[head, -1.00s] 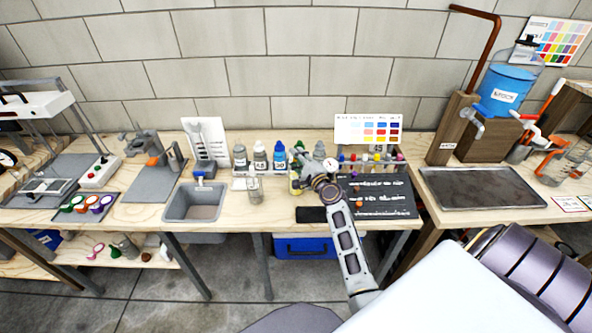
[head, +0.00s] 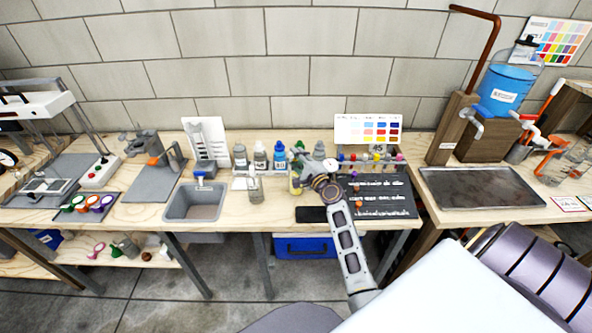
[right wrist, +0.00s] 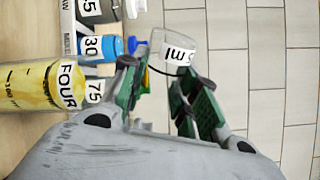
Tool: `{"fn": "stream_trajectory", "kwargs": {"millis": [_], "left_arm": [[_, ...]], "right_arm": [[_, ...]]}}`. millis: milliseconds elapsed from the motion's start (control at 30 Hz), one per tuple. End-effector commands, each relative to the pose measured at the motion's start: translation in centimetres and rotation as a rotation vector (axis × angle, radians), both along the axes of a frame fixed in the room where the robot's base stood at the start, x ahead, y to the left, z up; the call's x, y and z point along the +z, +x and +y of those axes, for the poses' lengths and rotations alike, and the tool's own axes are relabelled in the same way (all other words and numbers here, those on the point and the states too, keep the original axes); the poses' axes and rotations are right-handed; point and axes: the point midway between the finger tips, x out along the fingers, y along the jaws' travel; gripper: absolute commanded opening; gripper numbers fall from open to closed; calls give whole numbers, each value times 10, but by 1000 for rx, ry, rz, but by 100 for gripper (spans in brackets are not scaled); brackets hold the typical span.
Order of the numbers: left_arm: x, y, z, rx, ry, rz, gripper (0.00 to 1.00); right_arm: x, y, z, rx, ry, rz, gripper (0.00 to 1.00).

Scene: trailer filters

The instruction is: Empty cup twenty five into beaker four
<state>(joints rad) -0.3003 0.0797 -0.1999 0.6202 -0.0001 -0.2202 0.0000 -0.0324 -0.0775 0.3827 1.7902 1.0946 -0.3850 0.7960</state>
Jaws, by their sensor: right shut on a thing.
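My right gripper (right wrist: 163,80) is shut on a small clear cup (right wrist: 166,50). Its label shows "5 ml"; the rest of the number is hidden. In the head view my right gripper (head: 316,174) is over the middle of the bench, and the cup cannot be made out there. Beaker four (right wrist: 30,86), labelled FOUR, holds yellow liquid and stands upright close beside the gripper, apart from the cup. My left gripper is not in view.
Several labelled bottles (head: 260,157) stand behind the beaker, one with a blue cap (right wrist: 110,46). A clear container (head: 255,188) and a grey basin (head: 194,203) are to the left. A black board (head: 385,203) lies to the right. A colour chart (head: 368,130) stands behind.

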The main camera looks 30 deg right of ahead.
Motion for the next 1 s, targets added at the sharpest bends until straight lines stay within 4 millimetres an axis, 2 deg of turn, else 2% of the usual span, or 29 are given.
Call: {"fn": "stream_trajectory", "kwargs": {"millis": [1000], "left_arm": [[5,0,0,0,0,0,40]], "right_arm": [[0,0,-2,0,79,-4,7]]}}
